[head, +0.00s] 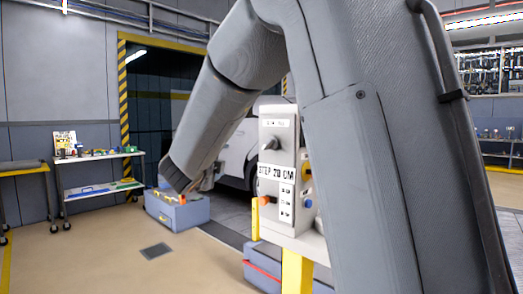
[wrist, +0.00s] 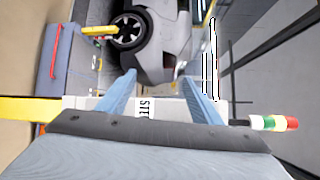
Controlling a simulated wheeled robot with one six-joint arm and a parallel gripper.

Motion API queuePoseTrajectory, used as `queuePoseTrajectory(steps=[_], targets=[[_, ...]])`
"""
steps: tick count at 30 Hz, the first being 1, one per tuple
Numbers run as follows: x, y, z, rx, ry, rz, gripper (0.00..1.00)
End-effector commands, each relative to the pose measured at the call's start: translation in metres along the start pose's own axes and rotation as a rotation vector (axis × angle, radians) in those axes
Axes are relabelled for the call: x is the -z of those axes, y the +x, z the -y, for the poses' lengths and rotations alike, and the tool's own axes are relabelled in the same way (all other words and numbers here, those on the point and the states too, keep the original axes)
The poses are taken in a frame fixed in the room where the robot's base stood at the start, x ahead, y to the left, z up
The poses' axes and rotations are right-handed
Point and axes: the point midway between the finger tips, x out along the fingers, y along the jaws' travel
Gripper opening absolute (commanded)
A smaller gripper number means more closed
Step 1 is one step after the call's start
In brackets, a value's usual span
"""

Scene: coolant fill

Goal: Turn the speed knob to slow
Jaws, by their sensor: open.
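A light grey control box (head: 283,150) stands at the middle of the head view, partly hidden by my arm. Its front has a dark knob (head: 270,143) under a small label I cannot read, and a "STEP 20 CM" sign below. An orange knob or lever (head: 265,200) sticks out lower down. I cannot tell which one is the speed knob. In the wrist view, the box (wrist: 90,103) shows as a pale strip, its sign partly visible between my fingers. My gripper (wrist: 158,76) is open with nothing between its blue fingers. In the head view, it is mostly hidden behind my arm.
The box stands on a yellow post (head: 297,272). A signal light (wrist: 270,123) with coloured bands juts out at right in the wrist view. A silver car (wrist: 165,40) is behind.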

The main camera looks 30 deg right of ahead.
Motion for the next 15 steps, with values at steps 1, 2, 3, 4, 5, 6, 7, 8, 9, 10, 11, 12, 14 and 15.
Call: queuePoseTrajectory(steps=[1, 2, 3, 4, 5, 6, 7, 8, 9, 10, 11, 12, 14, 15], targets=[[0.008, 0.002, 0.014, 0.059, 0.118, -0.083, 0.59], [0.015, 0.002, 0.023, 0.094, 0.188, -0.137, 0.59], [0.026, -0.001, 0.033, 0.141, 0.276, -0.204, 0.59], [0.032, -0.003, 0.039, 0.172, 0.334, -0.249, 0.59], [0.039, -0.007, 0.043, 0.201, 0.385, -0.292, 0.59], [0.047, -0.011, 0.048, 0.237, 0.446, -0.343, 0.59], [0.052, -0.015, 0.050, 0.260, 0.484, -0.377, 0.59], [0.057, -0.018, 0.052, 0.280, 0.517, -0.406, 0.59], [0.062, -0.023, 0.054, 0.304, 0.552, -0.439, 0.59], [0.065, -0.026, 0.056, 0.318, 0.574, -0.460, 0.59], [0.067, -0.028, 0.057, 0.330, 0.590, -0.476, 0.59], [0.070, -0.030, 0.058, 0.341, 0.607, -0.492, 0.59], [0.073, -0.030, 0.059, 0.352, 0.621, -0.507, 0.59], [0.076, -0.029, 0.060, 0.355, 0.624, -0.512, 0.59]])
